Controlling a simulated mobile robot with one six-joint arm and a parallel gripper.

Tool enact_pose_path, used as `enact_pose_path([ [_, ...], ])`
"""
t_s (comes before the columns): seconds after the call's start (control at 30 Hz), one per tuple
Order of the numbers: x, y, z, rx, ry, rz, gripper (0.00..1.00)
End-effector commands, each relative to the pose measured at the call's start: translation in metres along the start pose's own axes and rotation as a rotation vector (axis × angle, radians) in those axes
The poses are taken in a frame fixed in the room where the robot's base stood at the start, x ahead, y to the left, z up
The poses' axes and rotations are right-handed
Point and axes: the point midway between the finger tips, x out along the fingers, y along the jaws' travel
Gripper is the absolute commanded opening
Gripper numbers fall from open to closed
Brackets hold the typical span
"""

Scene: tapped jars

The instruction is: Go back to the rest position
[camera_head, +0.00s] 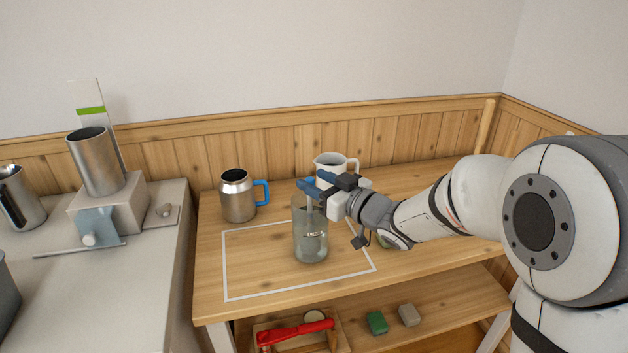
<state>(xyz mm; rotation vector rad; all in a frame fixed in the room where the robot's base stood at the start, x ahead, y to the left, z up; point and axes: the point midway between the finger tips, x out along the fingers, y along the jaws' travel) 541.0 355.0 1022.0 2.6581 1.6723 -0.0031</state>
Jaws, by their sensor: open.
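My gripper (314,189) reaches in from the right over the wooden table (260,279). Its blue-tipped fingers are open, at the top of a clear glass jar (311,243). I cannot tell whether they touch the jar. The jar stands upright inside a white outlined rectangle (226,262) on the table. A small dark mark shows inside or on the jar, too small to make out. My arm hides part of the table and a greenish thing (383,241) just under it.
A steel mug with a blue handle (238,198) stands left of the jar. A white pitcher (333,162) stands behind my gripper. A grey counter (120,290) holds a steel cylinder (95,165) on a block. The lower shelf (450,306) holds a red tool (296,332) and two small blocks.

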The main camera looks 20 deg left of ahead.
Motion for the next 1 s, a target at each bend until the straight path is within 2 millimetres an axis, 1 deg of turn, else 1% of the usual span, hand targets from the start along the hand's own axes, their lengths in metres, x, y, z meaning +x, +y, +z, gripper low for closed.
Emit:
enact_pose_path([
  [0.03,-0.009,0.001,-0.001,-0.001,0.001,0.003,0.46],
  [0.2,-0.039,0.001,0.0,0.001,0.001,0.003,0.46],
  [0.3,-0.054,0.001,0.0,0.0,0.001,0.002,0.46],
  [0.47,-0.068,0.004,-0.003,-0.005,-0.008,0.023,0.46],
  [0.57,-0.08,0.021,-0.009,-0.022,-0.049,0.115,0.46],
  [0.63,-0.095,0.04,-0.015,-0.036,-0.104,0.224,0.46],
  [0.67,-0.104,0.05,-0.017,-0.039,-0.134,0.28,0.46],
  [0.7,-0.118,0.063,-0.02,-0.041,-0.179,0.359,0.46],
  [0.77,-0.143,0.08,-0.022,-0.034,-0.253,0.477,0.46],
  [0.8,-0.162,0.089,-0.023,-0.022,-0.305,0.552,0.46],
  [0.87,-0.19,0.099,-0.024,0.003,-0.384,0.654,0.46],
  [0.9,-0.21,0.102,-0.023,0.026,-0.44,0.718,0.46],
  [0.97,-0.24,0.104,-0.022,0.069,-0.523,0.803,0.46],
  [1.0,-0.261,0.102,-0.02,0.104,-0.581,0.853,0.46],
])
